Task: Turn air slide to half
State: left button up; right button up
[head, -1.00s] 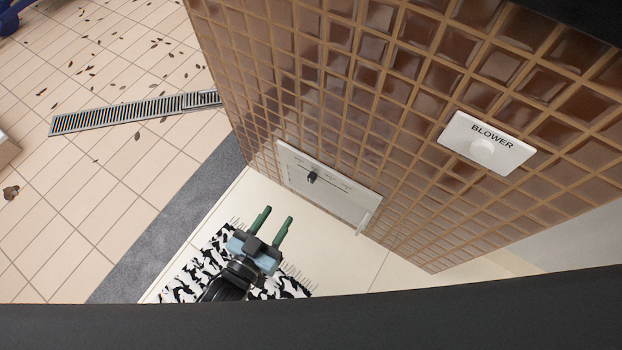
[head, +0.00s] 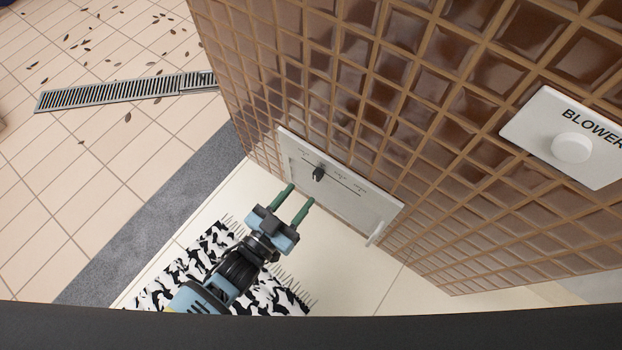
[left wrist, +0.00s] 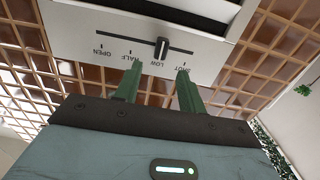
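The air slide is a white panel (head: 352,206) low on the tiled wall, with a dark slider knob (head: 319,173) on a straight slot. In the left wrist view the panel (left wrist: 75,20) reads OPEN, HALF, LOW and SHUT, and the knob (left wrist: 162,48) stands at LOW. My left gripper (head: 301,193) is open and empty, its green fingers pointing at the panel just below the knob. In the left wrist view the fingers (left wrist: 157,76) sit apart, one to each side of the knob's line, and appear short of it. My right gripper is not in view.
A white BLOWER plate (head: 535,120) with a round knob (head: 571,148) is on the wall at right. A small white handle (head: 376,232) sticks out at the panel's lower corner. A black-and-white mat (head: 190,270) lies under my arm. Open tiled floor with a drain grate (head: 110,95) is at left.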

aim_at(315, 177)
pick_arm(q)
jog(key=b+x, duration=0.1)
jog(key=x, duration=0.4)
jog(key=shift+b, duration=0.4)
jog(key=shift+w+d, duration=0.25)
jog(key=shift+w, duration=0.05)
grip_shut()
